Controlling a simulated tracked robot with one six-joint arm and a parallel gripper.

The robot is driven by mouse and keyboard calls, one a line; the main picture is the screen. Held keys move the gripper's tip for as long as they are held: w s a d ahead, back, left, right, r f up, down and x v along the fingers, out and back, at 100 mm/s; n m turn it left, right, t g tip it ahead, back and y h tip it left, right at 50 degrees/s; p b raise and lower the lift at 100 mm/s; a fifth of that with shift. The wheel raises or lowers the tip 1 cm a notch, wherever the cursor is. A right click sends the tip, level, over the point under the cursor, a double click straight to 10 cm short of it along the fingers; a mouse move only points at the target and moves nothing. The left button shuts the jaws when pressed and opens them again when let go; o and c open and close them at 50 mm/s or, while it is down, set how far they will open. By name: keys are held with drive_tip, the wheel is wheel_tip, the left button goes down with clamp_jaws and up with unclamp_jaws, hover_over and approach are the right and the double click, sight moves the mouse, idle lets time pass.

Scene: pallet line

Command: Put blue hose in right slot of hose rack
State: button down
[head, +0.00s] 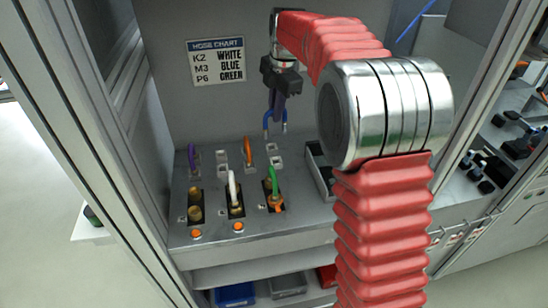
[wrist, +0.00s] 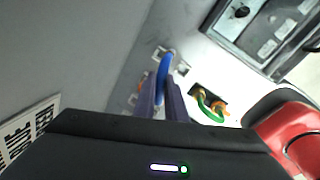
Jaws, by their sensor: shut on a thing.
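My gripper (head: 277,104) is shut on the blue hose (head: 284,126), a short loop whose ends hang below the fingers. In the wrist view, the blue hose (wrist: 166,66) shows between the dark fingers (wrist: 163,100). The gripper holds it in the air, above the back right of the sloped grey panel (head: 290,222). The panel's back row, seemingly the hose rack, has a purple hose (head: 192,157) at left and an orange hose (head: 248,151). Right of the orange one, a pair of pale fittings (head: 275,161) stands empty, just below the blue hose.
The front row has bare brass connectors (head: 195,205), a white hose (head: 232,187) and a green hose (head: 272,180). A grey tray (head: 318,170) stands right of the panel. A hose chart (head: 217,61) is on the back wall. Cabinet posts flank the bay.

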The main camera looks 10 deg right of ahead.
drive_tip(key=shift+a+f, duration=0.25)
wheel_tip(320, 180, down, 6)
drive_tip(key=shift+r, duration=0.15)
drive_tip(key=shift+f, duration=1.9)
drive_tip(key=c, duration=1.8)
unclamp_jaws()
drive_tip(key=shift+r, duration=0.1)
